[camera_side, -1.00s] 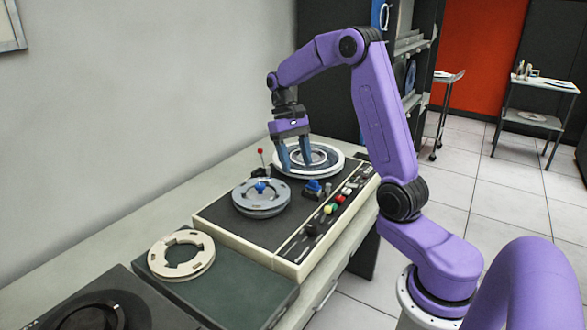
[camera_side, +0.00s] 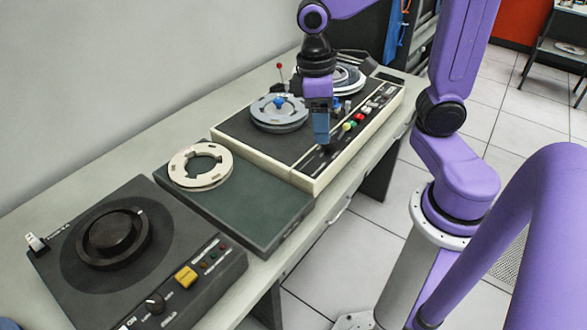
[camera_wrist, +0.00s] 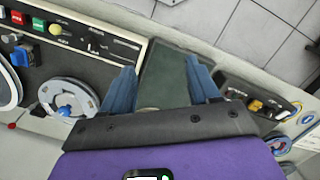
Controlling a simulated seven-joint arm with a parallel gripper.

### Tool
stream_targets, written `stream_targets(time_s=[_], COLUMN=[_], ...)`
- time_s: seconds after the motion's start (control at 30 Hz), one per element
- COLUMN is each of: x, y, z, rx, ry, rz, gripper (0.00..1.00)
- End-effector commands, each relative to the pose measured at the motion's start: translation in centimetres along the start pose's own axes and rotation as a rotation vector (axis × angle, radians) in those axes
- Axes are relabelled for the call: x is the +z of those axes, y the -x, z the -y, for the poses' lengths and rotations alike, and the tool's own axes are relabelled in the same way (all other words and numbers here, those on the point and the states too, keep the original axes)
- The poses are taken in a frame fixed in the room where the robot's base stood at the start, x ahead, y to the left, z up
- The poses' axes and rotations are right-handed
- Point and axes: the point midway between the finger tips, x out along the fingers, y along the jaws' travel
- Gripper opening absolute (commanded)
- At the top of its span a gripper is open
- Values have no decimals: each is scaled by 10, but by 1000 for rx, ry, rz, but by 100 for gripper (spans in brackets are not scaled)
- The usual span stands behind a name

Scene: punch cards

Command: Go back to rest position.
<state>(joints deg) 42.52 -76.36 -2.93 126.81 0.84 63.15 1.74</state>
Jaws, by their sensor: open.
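My gripper (camera_side: 321,132) is over the front part of the cream tape deck in the side view, fingers pointing down. In the wrist view my gripper (camera_wrist: 161,66) has its two blue fingers wide apart, with nothing between them. The dark green box (camera_wrist: 166,80) shows below in the gap. How high the fingertips are above the deck I cannot tell. The rest position is not marked in the views.
The tape deck (camera_side: 240,133) carries a grey reel (camera_side: 266,121) with a blue knob and a far reel (camera_side: 351,77), partly hidden by my arm. A cream ring (camera_side: 178,168) lies on the green box (camera_side: 262,215). A black turntable unit (camera_side: 75,285) stands nearest.

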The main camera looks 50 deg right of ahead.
Motion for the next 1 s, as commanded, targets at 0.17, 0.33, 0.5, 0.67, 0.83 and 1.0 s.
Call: stream_targets(time_s=[0.17,0.33,0.5,0.67,0.83,1.0], x=[30,60,82,91,92,92], y=[-8,-17,-25,-28,-28,-28], z=[34,58,72,76,77,77], rx=[20,30,32,32,32,32], ry=[196,369,492,542,547,546], rz=[-53,-101,-134,-146,-148,-147], gripper=[61,61,61,61,61,61])
